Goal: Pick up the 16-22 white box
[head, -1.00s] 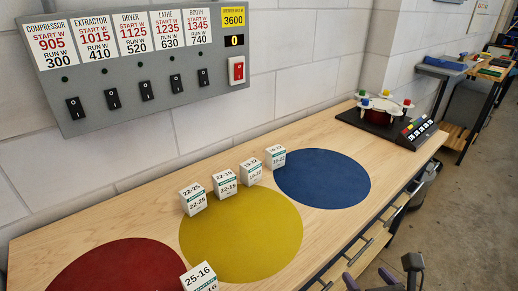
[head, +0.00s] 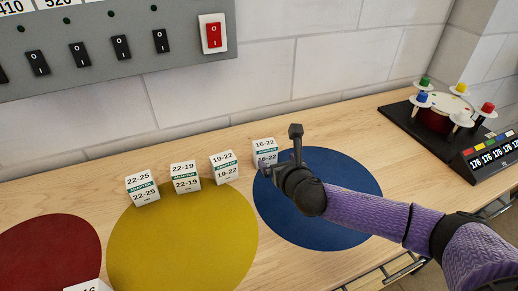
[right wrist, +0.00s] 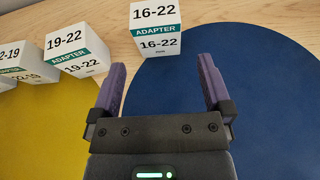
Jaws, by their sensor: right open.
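The 16-22 white box (head: 265,148) stands on the wooden bench at the back left edge of the blue circle. It has a green ADAPTER band and also shows at the top of the right wrist view (right wrist: 156,30). My right gripper (head: 279,160) is open and empty just in front of the box, above the blue circle; it hides part of the box's lower front in the head view. In the right wrist view, its two purple fingers (right wrist: 160,82) are spread apart, with the box ahead of them and not between them. My left gripper is not in view.
The 19-22 box (head: 225,166) stands close to the left, then the 22-19 box (head: 186,177) and the 22-25 box (head: 142,189). A switch panel (head: 110,50) hangs on the wall. A black-based drum device (head: 440,120) stands right. The blue circle (head: 330,215) is otherwise clear.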

